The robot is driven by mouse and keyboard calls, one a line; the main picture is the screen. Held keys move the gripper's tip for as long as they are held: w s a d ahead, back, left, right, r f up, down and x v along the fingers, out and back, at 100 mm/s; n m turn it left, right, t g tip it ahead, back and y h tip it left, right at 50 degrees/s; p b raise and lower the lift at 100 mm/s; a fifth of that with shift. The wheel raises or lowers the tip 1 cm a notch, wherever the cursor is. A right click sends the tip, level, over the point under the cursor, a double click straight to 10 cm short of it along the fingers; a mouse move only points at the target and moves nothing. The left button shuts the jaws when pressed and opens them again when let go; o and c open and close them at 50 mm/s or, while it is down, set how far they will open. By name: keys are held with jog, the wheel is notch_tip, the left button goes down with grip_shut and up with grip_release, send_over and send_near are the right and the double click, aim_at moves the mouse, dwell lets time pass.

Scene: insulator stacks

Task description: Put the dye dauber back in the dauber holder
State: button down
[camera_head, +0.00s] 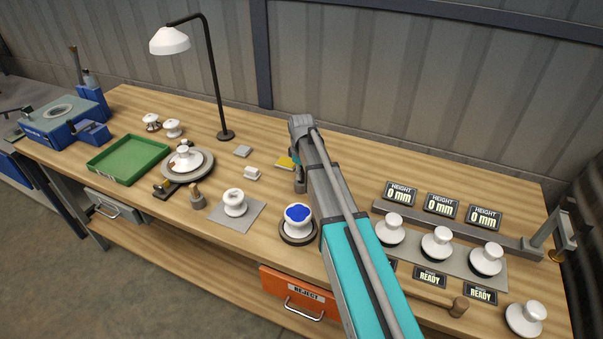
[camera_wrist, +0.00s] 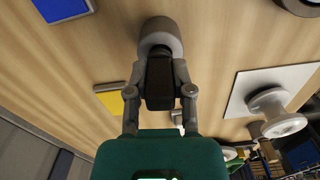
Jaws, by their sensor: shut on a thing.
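My gripper (camera_wrist: 160,68) is shut, pointing at the bench, with dark finger pads together just at a grey-brown cylinder (camera_wrist: 160,38). In the head view a grey cylinder (camera_head: 300,186) shows beside my arm, just behind the white insulator with a blue top. I take what I grip to be the dye dauber, but the fingers hide most of it. I cannot tell whether the cylinder is the dauber's head or the holder, nor whether it touches the bench. My arm hides most of the gripper in the head view.
The blue-topped insulator (camera_head: 298,217) stands on a dark round base. A yellow pad (camera_head: 284,162) lies close by. A white insulator (camera_head: 234,202) sits on a grey plate to the left. Height displays (camera_head: 441,205) and several insulators stand right of my arm.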

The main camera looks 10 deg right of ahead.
jog(key=shift+f+b, duration=0.45)
jog(key=shift+f, duration=0.05)
jog(key=shift+c, duration=2.1)
grip_release()
jog(key=shift+r, duration=0.2)
notch_tip(320, 180, up, 11)
jog(key=p, duration=1.1)
jog(key=shift+f, duration=0.2)
